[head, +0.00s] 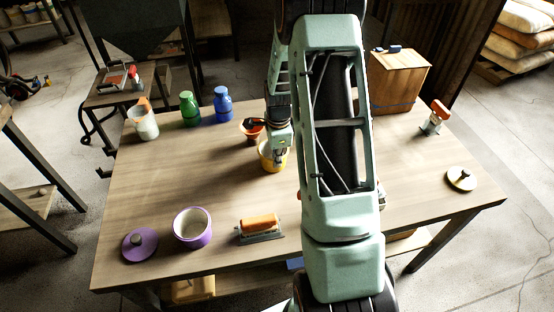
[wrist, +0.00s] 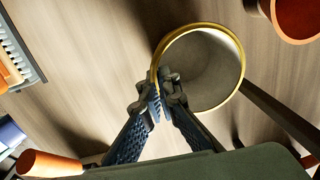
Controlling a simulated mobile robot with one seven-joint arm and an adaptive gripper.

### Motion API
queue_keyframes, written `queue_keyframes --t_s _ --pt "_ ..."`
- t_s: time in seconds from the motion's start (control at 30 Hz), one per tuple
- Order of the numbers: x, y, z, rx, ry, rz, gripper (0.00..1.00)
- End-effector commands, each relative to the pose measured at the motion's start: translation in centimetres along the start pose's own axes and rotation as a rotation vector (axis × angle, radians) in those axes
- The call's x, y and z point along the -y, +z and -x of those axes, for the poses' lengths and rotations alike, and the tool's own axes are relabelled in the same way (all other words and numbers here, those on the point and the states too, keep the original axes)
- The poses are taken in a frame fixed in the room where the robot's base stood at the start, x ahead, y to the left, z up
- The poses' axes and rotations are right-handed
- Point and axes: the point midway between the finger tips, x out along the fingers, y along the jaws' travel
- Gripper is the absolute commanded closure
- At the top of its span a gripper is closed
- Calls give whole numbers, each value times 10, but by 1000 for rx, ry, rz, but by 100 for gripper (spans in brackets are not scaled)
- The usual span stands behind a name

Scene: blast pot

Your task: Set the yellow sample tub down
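The yellow sample tub (head: 270,160) is upright near the middle of the table in the head view, partly hidden by my gripper and arm. In the wrist view its yellow rim and grey, empty-looking inside (wrist: 210,72) face the camera. My gripper (wrist: 162,82) is closed on the left part of the rim, one finger inside and one outside the wall. It also shows in the head view (head: 279,158), above the tub. I cannot tell whether the tub's base touches the table (head: 160,185).
An orange funnel-like cup (head: 250,136) stands close behind the tub. Blue (head: 223,107) and green (head: 189,111) bottles stand at the back. The table's left middle is clear.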

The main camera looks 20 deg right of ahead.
Motion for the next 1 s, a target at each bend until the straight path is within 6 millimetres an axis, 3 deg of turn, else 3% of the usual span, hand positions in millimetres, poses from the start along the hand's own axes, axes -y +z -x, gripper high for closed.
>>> queue_keyframes --t_s 0.33,0.53,0.83,1.0 --pt "0 0 -5 0 -1 0 100" --pt "0 0 -3 0 -1 1 78" --pt "0 0 -1 0 -1 1 78" --pt "2 0 15 -1 -3 1 78"
